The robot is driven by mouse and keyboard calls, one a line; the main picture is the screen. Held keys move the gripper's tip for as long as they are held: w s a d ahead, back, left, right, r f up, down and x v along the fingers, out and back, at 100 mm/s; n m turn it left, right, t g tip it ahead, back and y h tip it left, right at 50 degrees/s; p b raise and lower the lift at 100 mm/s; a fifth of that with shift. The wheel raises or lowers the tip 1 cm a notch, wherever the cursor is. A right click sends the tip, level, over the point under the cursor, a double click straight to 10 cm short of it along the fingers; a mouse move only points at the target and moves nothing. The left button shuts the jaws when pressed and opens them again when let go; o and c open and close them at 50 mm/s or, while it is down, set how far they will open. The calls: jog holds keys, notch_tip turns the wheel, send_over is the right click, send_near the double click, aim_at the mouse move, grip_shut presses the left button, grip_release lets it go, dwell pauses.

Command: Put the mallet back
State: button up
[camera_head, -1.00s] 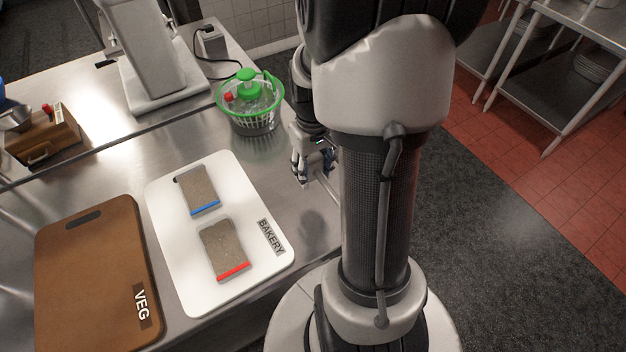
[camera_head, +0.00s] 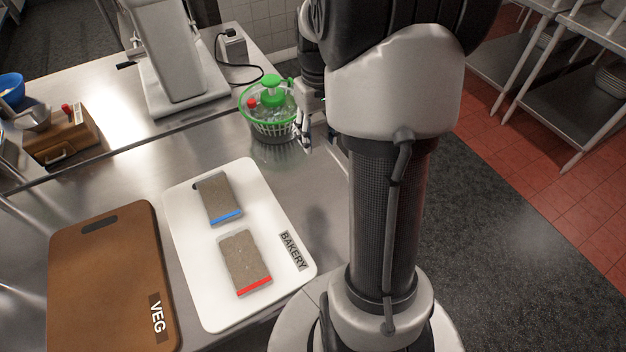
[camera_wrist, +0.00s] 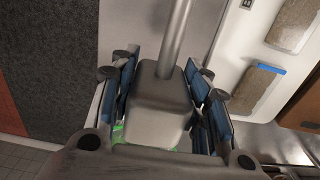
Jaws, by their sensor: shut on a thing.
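The grey metal mallet (camera_wrist: 160,108) shows in the wrist view, with its blocky head between my blue-padded fingers and its round handle rising to the top edge. My gripper (camera_wrist: 161,88) is shut on the mallet's head. In the head view, my gripper (camera_head: 318,130) is at the right edge of the steel counter, just right of a green basket, and partly hidden by my own arm. The mallet cannot be made out clearly there.
A white BAKERY board (camera_head: 195,270) carries two grey-brown blocks, one blue-edged, one red-edged. A brown VEG board (camera_head: 105,275) lies left. A wooden box (camera_head: 62,138) stands at the back left. Bare steel lies between board and basket.

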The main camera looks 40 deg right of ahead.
aim_at(317, 187)
notch_tip(317, 187, down, 17)
jog(key=b, duration=0.5)
jog(key=shift+s, duration=0.1)
jog(key=shift+f, duration=0.15)
jog(key=o, duration=1.5)
notch_tip(317, 187, up, 12)
jog(key=p, duration=0.4)
jog(key=s+a+r+n+t, duration=0.15)
jog(key=s+a+r, duration=0.25)
jog(key=a+r, duration=0.85)
jog(key=shift+s+a+r+n+t, duration=0.2)
jog(key=shift+s+a+r+t, duration=0.25)
jog(key=shift+s+a, duration=1.4)
jog(key=shift+s+a+r+n+t, duration=0.2)
jog(key=shift+s+a+t, duration=0.4)
jog(key=shift+s+a, duration=1.2)
jog(key=shift+s+a+r+n+t, duration=0.15)
jog(key=shift+s+a+r+t, duration=0.3)
jog(key=shift+s+a, duration=1.35)
